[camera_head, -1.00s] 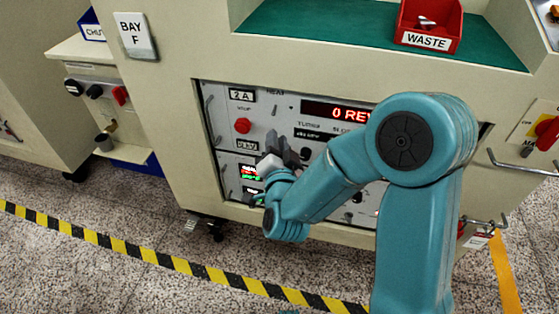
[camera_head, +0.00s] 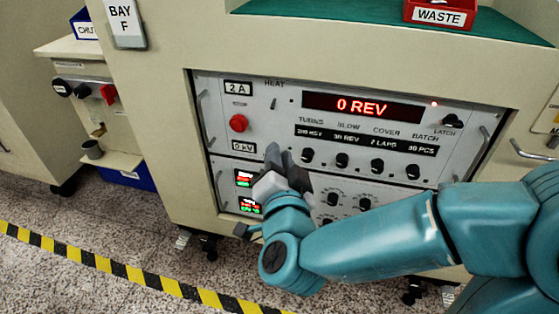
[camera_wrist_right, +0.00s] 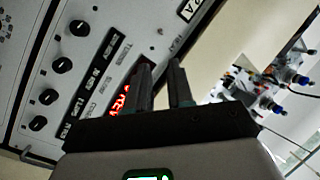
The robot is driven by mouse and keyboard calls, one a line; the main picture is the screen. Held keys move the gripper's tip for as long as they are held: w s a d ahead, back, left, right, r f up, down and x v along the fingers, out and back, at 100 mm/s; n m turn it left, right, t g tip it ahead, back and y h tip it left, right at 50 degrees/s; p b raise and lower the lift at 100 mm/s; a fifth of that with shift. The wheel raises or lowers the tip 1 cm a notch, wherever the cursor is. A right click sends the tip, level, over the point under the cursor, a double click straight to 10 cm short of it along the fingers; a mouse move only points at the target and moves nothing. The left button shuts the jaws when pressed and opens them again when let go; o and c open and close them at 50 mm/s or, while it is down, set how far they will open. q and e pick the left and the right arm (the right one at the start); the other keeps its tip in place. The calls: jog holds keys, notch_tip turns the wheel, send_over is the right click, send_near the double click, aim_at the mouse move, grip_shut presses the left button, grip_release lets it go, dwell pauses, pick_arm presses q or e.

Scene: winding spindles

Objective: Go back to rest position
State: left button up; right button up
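My right arm comes in from the lower right in the head view. My right gripper (camera_head: 280,157) is in front of the control panel (camera_head: 266,118), with its dark fingers pointing up at the panel's lower left part. In the right wrist view the two fingers (camera_wrist_right: 160,72) stand apart with a gap and nothing between them, in front of the tilted panel (camera_wrist_right: 70,60). Whether the gripper touches the panel cannot be told. My left gripper is not in view.
The panel has a red button (camera_head: 238,123), several black knobs and a display (camera_head: 362,106) reading 0 REV. A red WASTE bin (camera_head: 440,14) stands on the green bench top (camera_head: 330,10). A blue bin (camera_head: 130,174) is at left. Striped tape (camera_head: 100,263) crosses the floor.

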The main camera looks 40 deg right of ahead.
jog(key=shift+d, duration=0.1)
dwell(0.4)
